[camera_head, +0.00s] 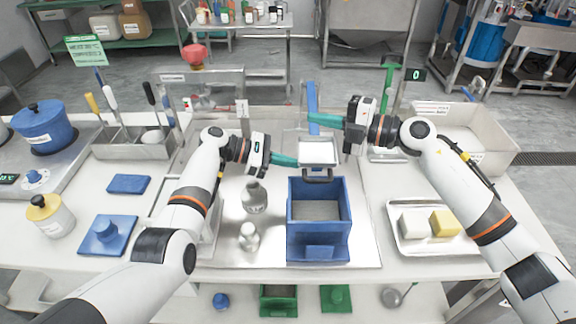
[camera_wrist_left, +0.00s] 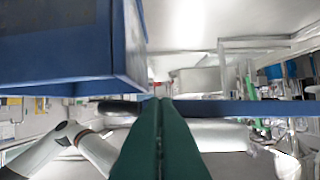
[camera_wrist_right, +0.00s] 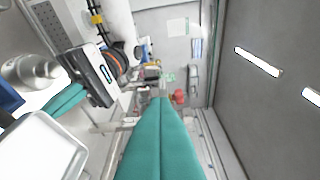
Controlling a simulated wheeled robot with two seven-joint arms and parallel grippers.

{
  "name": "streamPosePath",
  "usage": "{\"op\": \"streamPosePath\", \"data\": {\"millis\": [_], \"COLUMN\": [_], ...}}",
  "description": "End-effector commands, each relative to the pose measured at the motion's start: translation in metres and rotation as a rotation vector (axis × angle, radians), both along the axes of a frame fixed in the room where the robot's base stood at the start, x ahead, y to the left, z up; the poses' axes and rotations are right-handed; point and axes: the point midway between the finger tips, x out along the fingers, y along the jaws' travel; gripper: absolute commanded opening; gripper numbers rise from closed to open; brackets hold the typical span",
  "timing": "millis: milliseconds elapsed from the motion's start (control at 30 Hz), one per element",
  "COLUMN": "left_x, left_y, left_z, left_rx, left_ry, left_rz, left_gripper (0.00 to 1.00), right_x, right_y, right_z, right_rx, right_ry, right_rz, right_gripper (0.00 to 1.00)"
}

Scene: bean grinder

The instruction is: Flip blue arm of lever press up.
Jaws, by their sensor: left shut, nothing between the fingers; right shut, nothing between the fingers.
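The blue arm (camera_head: 312,98) of the lever press stands roughly upright in the head view, behind a pale square tray-like part (camera_head: 318,152). My right gripper (camera_head: 311,117) is shut and empty, its teal fingertips overlapping the blue arm in the head view; I cannot tell whether they touch it. My left gripper (camera_head: 297,161) is shut and empty, its fingertips at the left edge of the pale part. In the left wrist view a blue bar (camera_wrist_left: 235,108) runs behind the closed fingers (camera_wrist_left: 160,100). The right wrist view shows the closed fingers (camera_wrist_right: 160,100) but no clear blue arm.
A blue open box (camera_head: 319,248) stands in front of the press. A metal flask (camera_head: 255,198) and a smaller bottle (camera_head: 248,238) stand to its left. A tray (camera_head: 405,245) with white and yellow blocks lies at right. A utensil holder (camera_head: 130,150) is at left.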

Motion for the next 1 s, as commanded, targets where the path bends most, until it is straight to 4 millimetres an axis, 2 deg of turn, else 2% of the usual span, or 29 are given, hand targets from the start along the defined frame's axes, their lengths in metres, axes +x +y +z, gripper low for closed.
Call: {"op": "streamPosePath", "data": {"millis": [300, 500, 833, 1000], "left_x": [0.000, 0.000, 0.000, 0.000], "left_y": [0.000, 0.000, 0.000, 0.000], "left_z": [0.003, 0.003, 0.003, 0.003], "left_rx": [-0.001, -0.001, -0.001, -0.001], "left_ry": [0.007, 0.007, 0.006, 0.006], "left_rz": [0.000, 0.000, 0.000, 0.000], "left_gripper": [0.00, 0.00, 0.00, 0.00], "right_x": [0.000, 0.000, -0.001, -0.008], "right_y": [0.000, 0.000, -0.002, -0.023], "right_z": [0.000, 0.000, 0.000, 0.000], "right_rx": [0.000, 0.000, 0.000, -0.003], "right_ry": [0.000, 0.000, 0.000, 0.002], "right_rz": [0.000, 0.000, -0.001, -0.003], "right_gripper": [0.01, 0.34, 0.34, 0.34]}}
